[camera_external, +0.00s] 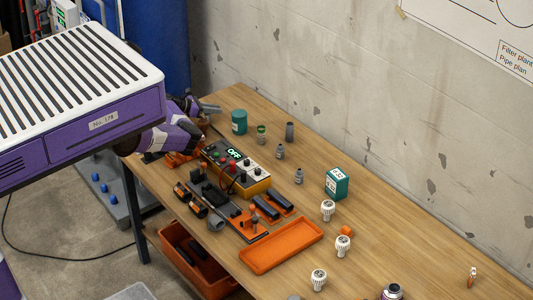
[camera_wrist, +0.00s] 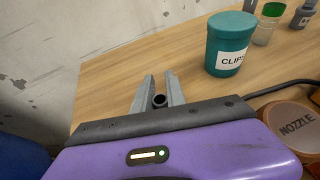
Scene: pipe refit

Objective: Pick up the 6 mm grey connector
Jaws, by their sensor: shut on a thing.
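My gripper (camera_wrist: 160,84) is shut on a small dark grey tubular piece (camera_wrist: 159,101), seen end-on between the two grey fingers in the wrist view. It looks like a grey connector; no size marking is readable. In the external view my gripper (camera_external: 208,107) is at the far left end of the wooden bench, left of the teal clips jar (camera_external: 239,121), and the held piece cannot be made out. Other grey fittings stand upright on the bench: one (camera_external: 280,151) right of the jar and another (camera_external: 298,176) nearer the teal box.
The clips jar (camera_wrist: 230,45) and a brown-lidded nozzle tub (camera_wrist: 296,124) are right of my gripper in the wrist view. A meter (camera_external: 240,165), pipe rig (camera_external: 225,208), orange tray (camera_external: 281,246) and teal box (camera_external: 337,183) stand along the bench (camera_external: 420,245). A wall runs behind.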

